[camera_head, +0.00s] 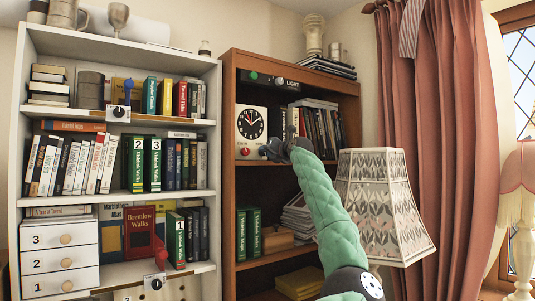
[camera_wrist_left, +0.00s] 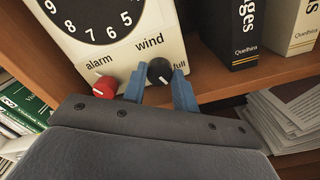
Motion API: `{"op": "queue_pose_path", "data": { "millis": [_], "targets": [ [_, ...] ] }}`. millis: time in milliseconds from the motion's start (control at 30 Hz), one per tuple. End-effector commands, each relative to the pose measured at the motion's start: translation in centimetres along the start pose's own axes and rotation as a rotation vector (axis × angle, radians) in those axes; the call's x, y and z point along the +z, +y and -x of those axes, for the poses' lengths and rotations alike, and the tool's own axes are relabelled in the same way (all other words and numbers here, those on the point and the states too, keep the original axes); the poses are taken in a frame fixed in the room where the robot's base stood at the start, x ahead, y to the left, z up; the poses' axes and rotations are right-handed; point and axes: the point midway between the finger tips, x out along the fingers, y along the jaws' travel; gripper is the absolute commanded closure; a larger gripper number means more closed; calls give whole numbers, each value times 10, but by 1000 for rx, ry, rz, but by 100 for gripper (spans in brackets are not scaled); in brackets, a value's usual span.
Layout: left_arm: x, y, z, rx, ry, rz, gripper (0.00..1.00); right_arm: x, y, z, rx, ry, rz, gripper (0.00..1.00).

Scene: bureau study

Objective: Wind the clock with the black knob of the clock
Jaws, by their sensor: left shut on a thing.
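The clock (camera_head: 251,123) stands on a shelf of the brown bookcase, a white case with a black dial. In the left wrist view its lower face (camera_wrist_left: 110,30) shows the words alarm, wind and full. The black knob (camera_wrist_left: 159,71) sits under the word wind. A red knob (camera_wrist_left: 105,87) sits to its left under the word alarm. My left gripper (camera_wrist_left: 160,88) has its two blue fingers on either side of the black knob and is shut on it. In the head view the gripper (camera_head: 276,148) is at the clock's lower right. My right gripper is not in view.
Books (camera_head: 318,128) stand right of the clock; dark and white books (camera_wrist_left: 230,30) are close to my fingers. Loose papers (camera_wrist_left: 285,115) lie on the shelf below. A patterned lampshade (camera_head: 385,205) stands right of my left arm. A white bookcase (camera_head: 120,198) is on the left.

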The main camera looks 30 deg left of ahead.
Motion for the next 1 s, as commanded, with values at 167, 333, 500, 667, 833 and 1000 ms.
{"op": "queue_pose_path", "data": {
  "millis": [167, 333, 500, 667, 833, 1000],
  "targets": [
    [0, 0, 0, -1, -1, -47, 94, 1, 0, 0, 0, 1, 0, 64],
    [1, 0, 0, -1, -2, -64, 94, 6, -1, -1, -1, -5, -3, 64],
    [1, 0, 0, -1, -2, -66, 94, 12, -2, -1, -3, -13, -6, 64],
    [1, 0, 0, -1, -2, -66, 94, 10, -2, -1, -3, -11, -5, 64],
    [1, 0, 0, 0, -2, -66, 62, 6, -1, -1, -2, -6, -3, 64],
    [0, 0, 0, 0, -1, -65, 62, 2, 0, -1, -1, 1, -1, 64]
  ]
}}
